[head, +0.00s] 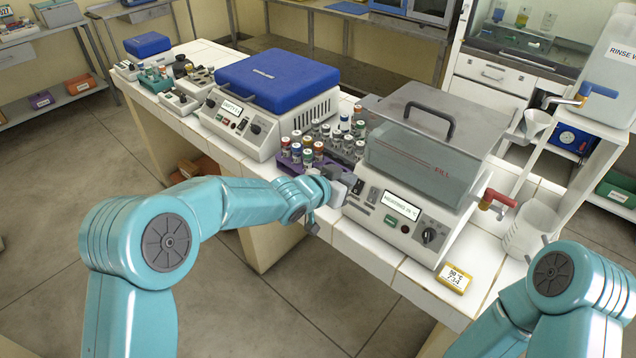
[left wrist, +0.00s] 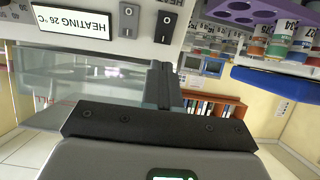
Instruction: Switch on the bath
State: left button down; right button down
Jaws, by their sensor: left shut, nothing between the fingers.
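Two dark rocker switches sit beside the display; in the left wrist view one switch (left wrist: 128,20) is nearest the display and the other switch (left wrist: 165,27) is farther out. My left gripper (head: 342,186) is shut and empty, close to the switch end of the panel; its fingers (left wrist: 165,85) show just below the outer switch. I cannot tell whether they touch. My right gripper is out of view.
A purple rack (head: 290,163) of capped vials stands left of the bath, close behind my left gripper. A blue-lidded device (head: 278,80) is farther left. A red-handled tap (head: 495,200) sticks out at the bath's right. A yellow timer (head: 453,279) lies at the front edge.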

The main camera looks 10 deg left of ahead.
pick_arm(q)
jog(key=r+v, duration=0.1)
jog(key=v, duration=0.9)
jog(key=shift+w+d+r+b, duration=0.15)
jog(key=shift+d+r+b, duration=0.1)
jog(key=shift+b, duration=0.1)
jog(key=shift+w+f, duration=0.1)
jog(key=shift+a, duration=0.1)
jog(key=s+a+f+n+g+y, duration=0.1)
jog(key=s+a+f+n+g, duration=0.15)
jog(key=f, duration=0.75)
jog(key=s+a+f+n+g+y, duration=0.1)
jog(key=s+a+f+n, duration=0.2)
jog(key=f, duration=0.8)
jog(key=s+f+n+g, duration=0.1)
jog(key=s+f, duration=0.3)
jog(key=s, duration=0.4)
jog(key=s+a+f+n+g+y, duration=0.1)
jog(key=s+f+g, duration=0.2)
jog(key=s, duration=0.6)
jog(key=s+a+f+n+g, duration=0.1)
jog(key=s+f+g, duration=0.2)
jog(key=s+f, duration=0.3)
jog(key=s, duration=0.3)
jog(key=shift+s+f+n+y, duration=0.25)
jog(key=shift+f+n+y, duration=0.05)
jog(key=shift+n+y, duration=0.1)
